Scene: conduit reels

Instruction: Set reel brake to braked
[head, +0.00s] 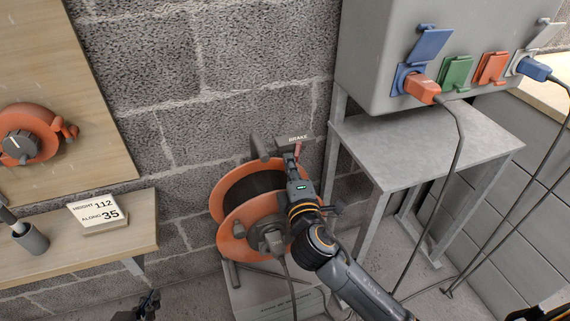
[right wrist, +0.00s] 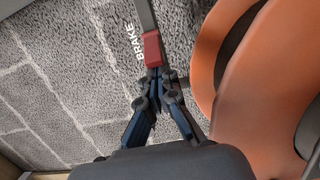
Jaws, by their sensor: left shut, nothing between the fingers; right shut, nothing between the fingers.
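The reel (head: 228,228) is an orange drum with dark windings, standing on a frame by the block wall. Its orange flanges fill the right side of the right wrist view (right wrist: 232,85). A brake lever, a grey bar with a red grip (right wrist: 152,50), is beside the white word BRAKE. In the head view the red grip (head: 297,150) shows just below the BRAKE label (head: 298,137). My right gripper (right wrist: 160,76) is shut and empty, its tips at the grip's lower end; I cannot tell whether they touch. My left gripper (head: 147,303) is shut and empty, low in the head view, away from the reel.
A grey socket box (head: 375,50) with plugged-in cables stands above a metal table (head: 420,140) at right. A wooden shelf (head: 110,240) with a number sign (head: 97,212) is at left. An orange device with a knob (head: 22,145) hangs on a board.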

